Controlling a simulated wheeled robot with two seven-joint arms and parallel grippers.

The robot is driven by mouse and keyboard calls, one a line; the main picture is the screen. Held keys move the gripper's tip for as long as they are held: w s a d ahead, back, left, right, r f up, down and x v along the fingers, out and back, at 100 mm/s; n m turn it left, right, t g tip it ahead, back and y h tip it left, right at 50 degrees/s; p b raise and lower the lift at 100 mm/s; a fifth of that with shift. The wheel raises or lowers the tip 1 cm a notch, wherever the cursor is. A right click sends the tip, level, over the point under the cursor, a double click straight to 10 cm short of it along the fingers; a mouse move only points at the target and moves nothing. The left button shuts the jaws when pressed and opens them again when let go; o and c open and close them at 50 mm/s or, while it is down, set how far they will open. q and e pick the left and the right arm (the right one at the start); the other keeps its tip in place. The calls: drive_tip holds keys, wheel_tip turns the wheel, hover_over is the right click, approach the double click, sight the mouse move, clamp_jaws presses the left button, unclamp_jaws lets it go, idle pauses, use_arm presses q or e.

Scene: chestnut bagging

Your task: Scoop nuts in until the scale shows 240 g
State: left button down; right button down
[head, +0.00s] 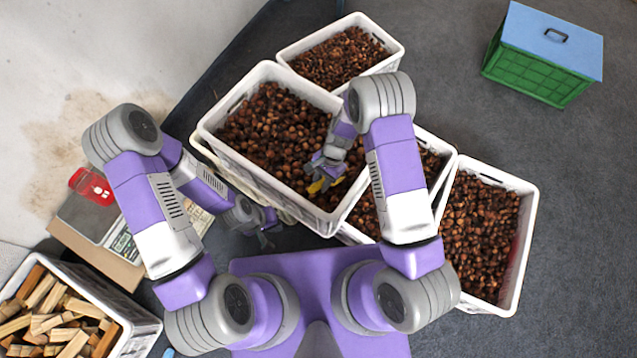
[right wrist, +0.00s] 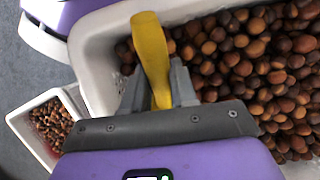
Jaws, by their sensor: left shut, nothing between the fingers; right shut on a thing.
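Brown nuts (head: 270,130) fill a large white crate (head: 215,118) in the middle of the head view; nuts (right wrist: 240,60) also fill the right side of the right wrist view. My right gripper (head: 322,172) is over this crate, shut on a yellow handle (right wrist: 150,45), probably the scoop's. The handle (head: 318,186) shows small in the head view; no scoop bowl can be made out. My left gripper (head: 265,232) is shut and empty, low beside the crate's near left side. A grey scale-like device (head: 85,215) stands at the left with a red item (head: 92,186) on it. No reading is legible.
More white crates of nuts stand behind (head: 395,45) and at the right (head: 530,215). A crate of wood pieces (head: 140,325) is at the lower left. A green box with a blue lid (head: 535,85) is at the upper right. Grey floor on the right is clear.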

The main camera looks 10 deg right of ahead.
drive_tip(key=shift+t+h, duration=0.7)
drive_tip(key=w+d+f+b, duration=0.1)
drive_tip(key=w+d+f, duration=0.1)
drive_tip(key=w+d+f+b, duration=0.2)
drive_tip(key=f, duration=0.1)
drive_tip(key=shift+w+d+f+t+h, duration=0.2)
drive_tip(key=shift+w+d+t+h, duration=0.3)
drive_tip(key=shift+d+t+h, duration=0.15)
drive_tip(key=r+p, duration=0.2)
drive_tip(key=a+r+t+h+p, duration=0.1)
drive_tip(key=r+p, duration=0.1)
drive_tip(key=s+r+t+h+p, duration=0.1)
drive_tip(key=r+p, duration=0.2)
drive_tip(key=shift+a+r, duration=0.1)
drive_tip(key=shift+a, duration=0.05)
drive_tip(key=shift+s+a+r+t+h+p, duration=0.1)
drive_tip(key=shift+r+t+h+p, duration=0.05)
drive_tip(key=shift+r+p, duration=0.45)
drive_tip(key=shift+s+a+r+t+h+p, duration=0.1)
drive_tip(key=shift+r+p, duration=0.35)
drive_tip(key=shift+r, duration=0.1)
